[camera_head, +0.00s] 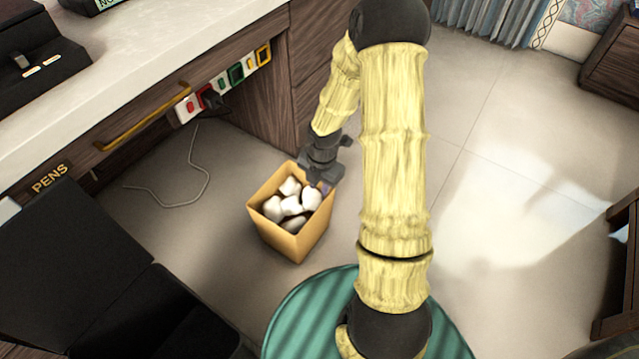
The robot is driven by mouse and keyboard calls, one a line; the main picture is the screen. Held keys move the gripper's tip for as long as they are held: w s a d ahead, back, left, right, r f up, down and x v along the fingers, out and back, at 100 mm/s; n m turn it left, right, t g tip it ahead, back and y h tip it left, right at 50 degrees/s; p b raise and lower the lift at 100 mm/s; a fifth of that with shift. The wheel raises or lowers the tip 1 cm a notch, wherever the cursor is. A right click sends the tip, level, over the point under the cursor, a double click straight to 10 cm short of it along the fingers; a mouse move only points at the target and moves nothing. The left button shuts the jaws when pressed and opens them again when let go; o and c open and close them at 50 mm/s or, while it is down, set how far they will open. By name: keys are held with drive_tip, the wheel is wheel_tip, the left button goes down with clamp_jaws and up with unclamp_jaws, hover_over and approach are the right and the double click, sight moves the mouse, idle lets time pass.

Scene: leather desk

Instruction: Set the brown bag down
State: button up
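The brown bag (290,240) is a tan, open-topped, square container filled with several white crumpled lumps (291,205). It is upright in the middle of the view, over the floor in front of the desk. I cannot tell whether its base touches the floor. My gripper (325,184) is at the back right corner of the bag's rim, overlapping it in the view. The fingertips are small and dark, and partly hidden by the rim and contents, so I cannot tell whether they are closed on it.
The desk (130,60) with its pale top and wooden drawers is at the upper left. A power strip (225,82) with a grey cable (180,203) hangs under it. A black chair-like object (80,270) stands at lower left. Open tiled floor (500,170) lies right.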

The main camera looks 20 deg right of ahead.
drive_tip(key=shift+r, duration=0.1)
drive_tip(key=s+a+r+m, duration=0.2)
drive_tip(key=r+m, duration=0.3)
drive_tip(key=m, duration=0.3)
drive_tip(key=s+a+r+m+t, duration=0.1)
drive_tip(key=s+a+r+m, duration=0.1)
drive_tip(key=s+r+m, duration=0.3)
drive_tip(key=s+a+r+m+t, duration=0.1)
drive_tip(key=s+a+r+m, duration=0.1)
drive_tip(key=s+r+m, duration=0.2)
wheel_tip(320, 180, up, 3)
drive_tip(key=m, duration=0.7)
drive_tip(key=shift+s+m, duration=0.25)
drive_tip(key=shift+m, duration=0.15)
